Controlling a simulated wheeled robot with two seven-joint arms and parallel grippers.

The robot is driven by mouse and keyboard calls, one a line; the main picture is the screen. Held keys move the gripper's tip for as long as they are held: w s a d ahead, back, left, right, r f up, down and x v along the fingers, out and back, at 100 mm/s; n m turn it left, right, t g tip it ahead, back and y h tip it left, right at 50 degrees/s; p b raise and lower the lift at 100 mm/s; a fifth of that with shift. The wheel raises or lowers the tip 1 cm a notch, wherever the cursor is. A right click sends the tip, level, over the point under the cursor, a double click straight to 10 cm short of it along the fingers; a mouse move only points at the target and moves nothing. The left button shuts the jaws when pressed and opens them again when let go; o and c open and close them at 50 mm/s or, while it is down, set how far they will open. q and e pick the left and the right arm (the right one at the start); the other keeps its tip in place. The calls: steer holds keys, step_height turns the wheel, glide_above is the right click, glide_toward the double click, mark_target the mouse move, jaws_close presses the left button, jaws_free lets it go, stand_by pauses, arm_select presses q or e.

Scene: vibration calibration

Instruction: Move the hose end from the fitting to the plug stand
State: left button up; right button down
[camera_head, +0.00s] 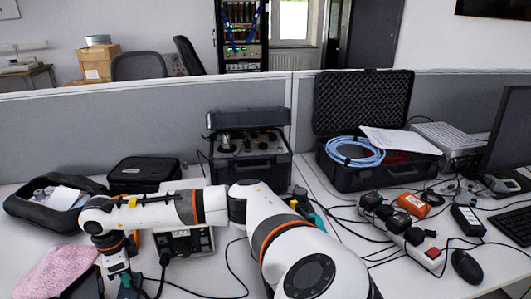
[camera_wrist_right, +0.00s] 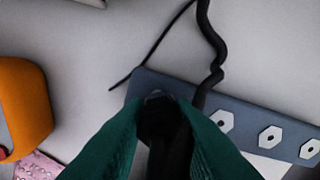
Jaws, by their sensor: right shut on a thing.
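My right gripper (camera_head: 128,284) is low at the left front of the table in the head view. In the right wrist view its green fingers (camera_wrist_right: 162,112) are shut on the dark hose end (camera_wrist_right: 168,135). A black hose (camera_wrist_right: 210,45) runs up from beside the fingers to the top edge. A blue-grey plate (camera_wrist_right: 185,88) with several pale hexagonal pieces lies under the fingertips. The hose end is over the plate's left part; I cannot tell whether it is seated there or apart. I cannot tell if this plate bears the fitting or the plug stand. My left gripper is out of view.
A pink cloth (camera_head: 52,272) lies left of the gripper. An orange object (camera_wrist_right: 22,105) is at left in the wrist view. A white device (camera_head: 186,243) with cables stands behind my arm. Black cases (camera_head: 143,175) and an equipment case (camera_head: 250,172) line the partition. Cables crowd the right.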

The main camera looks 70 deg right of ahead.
steer(key=c, duration=1.1)
jaws_free()
steer(key=shift+r+p, duration=1.7)
steer(key=shift+r, duration=0.8)
step_height(320, 180, up, 12)
steer(key=shift+b, duration=0.45)
